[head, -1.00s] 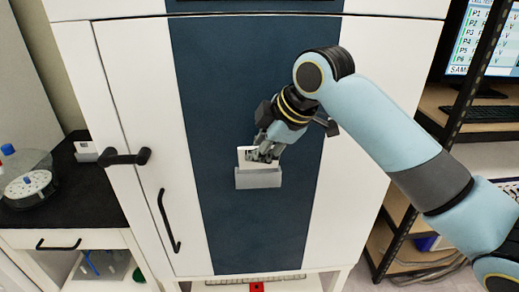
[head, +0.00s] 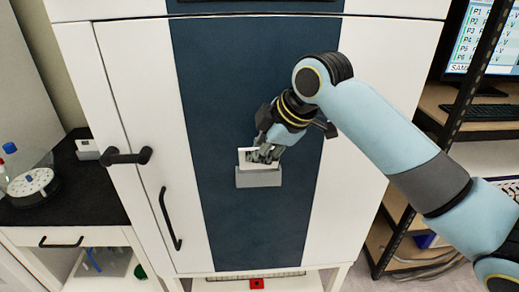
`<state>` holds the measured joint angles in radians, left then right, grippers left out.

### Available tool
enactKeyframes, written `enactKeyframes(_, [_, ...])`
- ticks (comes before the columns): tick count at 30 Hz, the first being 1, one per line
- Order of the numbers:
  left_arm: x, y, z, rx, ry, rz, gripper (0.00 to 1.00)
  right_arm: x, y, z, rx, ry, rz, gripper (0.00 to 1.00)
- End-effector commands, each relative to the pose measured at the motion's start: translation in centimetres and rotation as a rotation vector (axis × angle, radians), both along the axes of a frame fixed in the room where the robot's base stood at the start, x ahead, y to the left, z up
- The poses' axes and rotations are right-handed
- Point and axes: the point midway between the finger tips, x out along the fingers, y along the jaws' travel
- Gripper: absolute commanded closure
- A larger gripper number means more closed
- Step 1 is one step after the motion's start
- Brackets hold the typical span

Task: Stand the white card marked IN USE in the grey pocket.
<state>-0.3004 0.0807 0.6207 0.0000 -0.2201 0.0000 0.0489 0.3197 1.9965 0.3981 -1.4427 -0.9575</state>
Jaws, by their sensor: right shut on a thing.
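The grey pocket (head: 259,179) is fixed on the dark blue panel of the freeze dryer's front. The white card (head: 244,157) shows upright just above the pocket's rim, partly behind my fingers; its lower edge is at or inside the pocket, I cannot tell how deep. Its marking is too small and covered to read. My right gripper (head: 264,156) is shut on the card, right above the pocket. My left gripper is not in view.
A black door handle (head: 126,157) and a long black handle (head: 170,219) stick out left of the pocket. A black bench (head: 70,196) at the left bears a glass vessel and a small white holder (head: 87,149). A shelf with a monitor (head: 486,40) stands at the right.

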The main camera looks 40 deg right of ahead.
Motion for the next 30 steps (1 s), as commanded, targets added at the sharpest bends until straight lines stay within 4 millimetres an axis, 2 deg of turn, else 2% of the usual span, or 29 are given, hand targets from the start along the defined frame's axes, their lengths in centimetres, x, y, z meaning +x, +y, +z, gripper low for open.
enactKeyframes(30, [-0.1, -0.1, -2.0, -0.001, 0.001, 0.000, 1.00, 1.6, -0.9, -3.9, 0.000, -0.001, 0.000, 1.00])
